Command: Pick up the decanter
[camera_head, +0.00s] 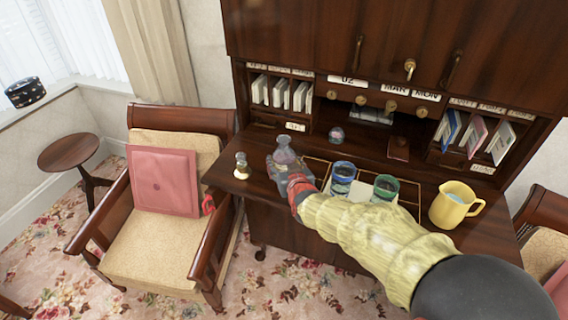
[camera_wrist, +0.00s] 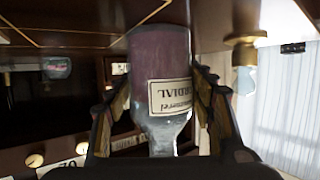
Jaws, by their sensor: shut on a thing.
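The decanter (camera_head: 285,151) is a glass bottle with purplish contents, at the left part of the desk's writing surface. In the wrist view the decanter (camera_wrist: 165,60) appears upside down, with a cream label reading "CORDIAL". My gripper (camera_head: 284,172) reaches in from the right and is shut on the decanter. In the wrist view the fingers of my gripper (camera_wrist: 160,90) press on both sides of it. The decanter looks upright; I cannot tell whether its base touches the desk.
A small glass bottle (camera_head: 241,165) stands left of the decanter, near the desk edge. A blue cup (camera_head: 342,178), a green cup (camera_head: 385,187) and a yellow pitcher (camera_head: 453,206) stand to the right. An armchair (camera_head: 150,215) is at left. Cubbyholes rise behind.

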